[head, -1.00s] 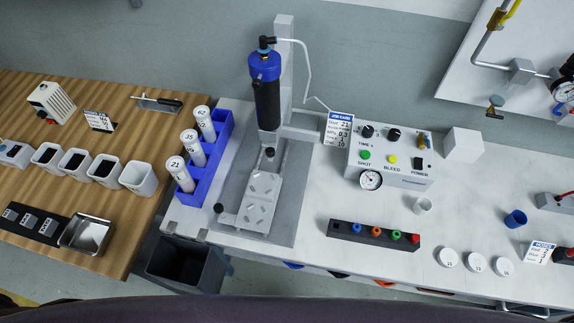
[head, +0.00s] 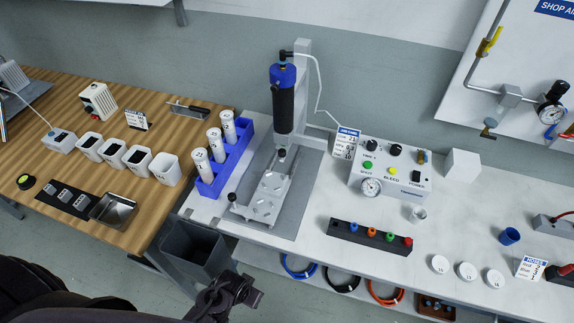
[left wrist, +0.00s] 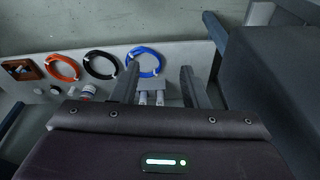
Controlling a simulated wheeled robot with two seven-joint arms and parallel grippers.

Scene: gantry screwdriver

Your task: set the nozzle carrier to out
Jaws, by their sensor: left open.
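The dispensing gantry (head: 302,75) stands on the white bench and holds a blue and black syringe barrel (head: 284,105) upright. Below it lies a light grey slide with plates, which looks like the nozzle carrier (head: 262,208). A black ball knob (head: 233,197) sits at its front left. My left gripper (head: 248,290) is low in front of the bench, apart from the carrier, with nothing seen held. In the left wrist view its two fingers (left wrist: 160,88) are spread apart. The carrier is not seen in that view. My right gripper is in neither view.
A dark bin (head: 193,250) stands in front of the bench near my left gripper. A blue rack (head: 228,160) with white cartridges is left of the gantry. A control box (head: 388,175) and a black nozzle strip (head: 370,238) are to its right. Coiled hoses (left wrist: 146,62) lie on the lower shelf.

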